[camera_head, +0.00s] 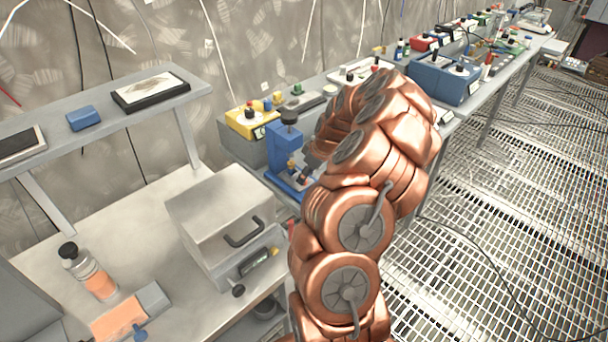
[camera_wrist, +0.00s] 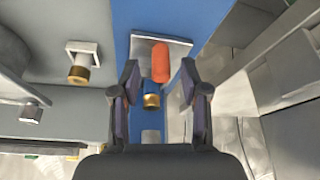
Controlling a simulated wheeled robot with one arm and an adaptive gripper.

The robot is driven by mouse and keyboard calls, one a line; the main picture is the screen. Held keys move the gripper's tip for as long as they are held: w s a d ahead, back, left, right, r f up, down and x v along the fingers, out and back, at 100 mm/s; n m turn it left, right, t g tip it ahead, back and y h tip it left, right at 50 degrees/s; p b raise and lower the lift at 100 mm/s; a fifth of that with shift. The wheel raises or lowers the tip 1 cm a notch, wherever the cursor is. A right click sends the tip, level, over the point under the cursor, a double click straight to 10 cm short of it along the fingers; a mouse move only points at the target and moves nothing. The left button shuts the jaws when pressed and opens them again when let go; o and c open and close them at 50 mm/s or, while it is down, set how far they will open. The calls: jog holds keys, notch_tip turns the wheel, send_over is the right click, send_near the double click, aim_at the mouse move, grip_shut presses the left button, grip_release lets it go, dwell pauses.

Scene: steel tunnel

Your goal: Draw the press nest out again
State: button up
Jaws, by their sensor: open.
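The blue press (camera_head: 284,147) stands on the bench left of my copper-coloured arm, with a dark round knob on top. Its lower front is partly hidden by my arm. In the wrist view its blue body (camera_wrist: 135,20) fills the upper middle. A pale grey plate (camera_wrist: 178,45), which may be the nest, lies there with an orange-red cylinder (camera_wrist: 160,62) on it. My gripper (camera_wrist: 160,78) is open around that piece, with gaps visible on both sides. The head view does not show the fingers clearly.
A metal box with a dark handle (camera_head: 244,232) stands on the near bench. A yellow-topped unit (camera_head: 250,118) is behind the press, and a blue box (camera_head: 445,78) farther right. In the wrist view a brass-ended knob (camera_wrist: 79,74) is at left.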

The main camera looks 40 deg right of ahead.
jog(key=shift+x, duration=0.9)
grip_shut()
